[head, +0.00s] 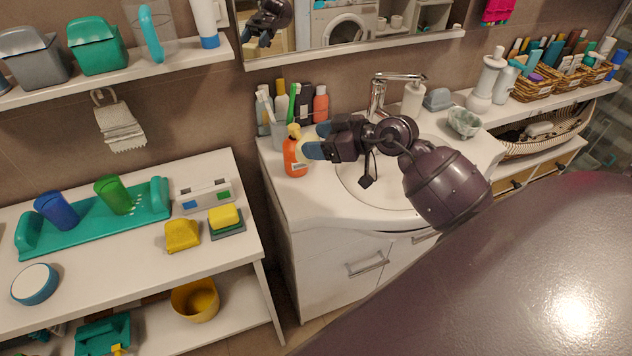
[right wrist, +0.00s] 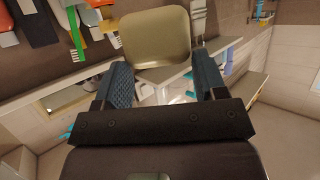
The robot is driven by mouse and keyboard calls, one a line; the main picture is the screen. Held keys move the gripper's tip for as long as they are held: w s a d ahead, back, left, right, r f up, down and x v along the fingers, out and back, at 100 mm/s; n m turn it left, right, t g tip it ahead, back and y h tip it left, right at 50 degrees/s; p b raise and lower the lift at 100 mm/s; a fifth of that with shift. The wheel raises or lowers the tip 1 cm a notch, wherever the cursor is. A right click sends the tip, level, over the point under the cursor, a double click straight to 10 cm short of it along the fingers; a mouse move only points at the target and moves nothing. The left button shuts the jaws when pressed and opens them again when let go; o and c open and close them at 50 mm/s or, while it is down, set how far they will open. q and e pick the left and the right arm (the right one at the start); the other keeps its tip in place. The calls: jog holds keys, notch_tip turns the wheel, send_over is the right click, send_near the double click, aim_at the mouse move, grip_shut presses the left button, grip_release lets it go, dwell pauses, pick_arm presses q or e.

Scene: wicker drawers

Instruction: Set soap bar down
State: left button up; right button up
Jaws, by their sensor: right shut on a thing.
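A pale yellow soap bar (head: 304,147) is at the fingertips of my right gripper (head: 314,141), held above the left part of the washbasin counter (head: 325,210). In the right wrist view the soap bar (right wrist: 157,38) is a rounded tan block at the ends of the two blue finger pads of the gripper (right wrist: 160,66). The gripper is shut on it. In the head view the fingers hide part of the soap bar, and it overlaps an orange pump bottle (head: 291,160) behind it. My left gripper is not in view.
Several bottles and a toothbrush cup stand at the counter's back left. A faucet (head: 377,98) and basin (head: 360,188) lie behind my right arm. A stone-like bowl (head: 463,122) is right of the basin. The left shelf (head: 120,258) holds cups, sponges and a round tin.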

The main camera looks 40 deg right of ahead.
notch_tip(320, 180, down, 13)
jog(key=b, duration=0.3)
jog(key=shift+f+b, duration=0.15)
jog(key=shift+b, duration=0.15)
jog(key=o, duration=1.2)
